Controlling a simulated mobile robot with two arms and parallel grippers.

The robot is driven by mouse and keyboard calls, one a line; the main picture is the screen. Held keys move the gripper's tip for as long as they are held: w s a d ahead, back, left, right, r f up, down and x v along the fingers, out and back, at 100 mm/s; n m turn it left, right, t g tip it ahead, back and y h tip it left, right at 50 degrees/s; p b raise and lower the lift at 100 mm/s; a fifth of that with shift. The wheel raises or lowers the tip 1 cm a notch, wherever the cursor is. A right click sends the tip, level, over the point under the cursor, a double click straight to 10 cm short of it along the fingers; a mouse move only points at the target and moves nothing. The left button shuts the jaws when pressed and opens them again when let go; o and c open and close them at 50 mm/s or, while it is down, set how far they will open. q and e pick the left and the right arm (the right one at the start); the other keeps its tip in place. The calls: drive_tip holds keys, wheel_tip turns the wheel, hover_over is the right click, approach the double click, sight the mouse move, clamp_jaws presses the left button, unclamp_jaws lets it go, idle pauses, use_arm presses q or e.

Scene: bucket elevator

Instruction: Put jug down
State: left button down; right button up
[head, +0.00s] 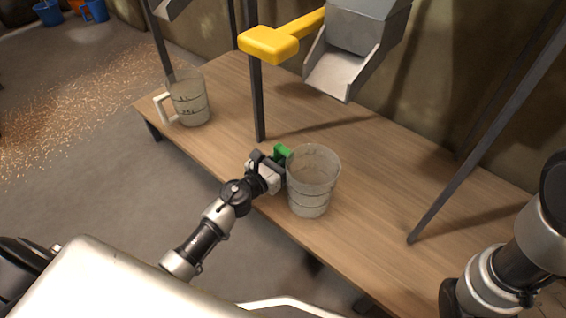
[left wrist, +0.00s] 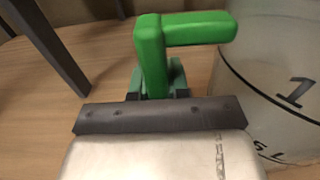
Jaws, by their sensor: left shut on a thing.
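A translucent jug (head: 313,182) with a green handle (head: 282,153) is upright at the front edge of the wooden table. I cannot tell whether its base touches the tabletop. My left gripper (head: 277,165) is shut on the green handle. In the left wrist view the green handle (left wrist: 152,55) stands between the fingers (left wrist: 158,82), and the jug's marked wall (left wrist: 275,75) fills the right side. My right arm shows at the lower right of the head view, but its gripper is out of view.
The wooden table (head: 385,165) has bare room right of the jug. A second jug (head: 188,98) with a pale handle stands at its left end. A metal chute (head: 345,65) and yellow lever (head: 270,43) hang above. Dark posts (head: 256,95) rise from the table.

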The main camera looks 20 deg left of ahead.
use_arm(q)
drive_tip(key=shift+r, duration=0.1)
drive_tip(key=shift+f, duration=0.25)
drive_tip(key=c, duration=1.1)
unclamp_jaws()
drive_tip(key=shift+r, duration=0.1)
drive_tip(key=shift+r, duration=0.15)
drive_tip(key=v, duration=1.2)
drive_tip(key=shift+s, duration=0.1)
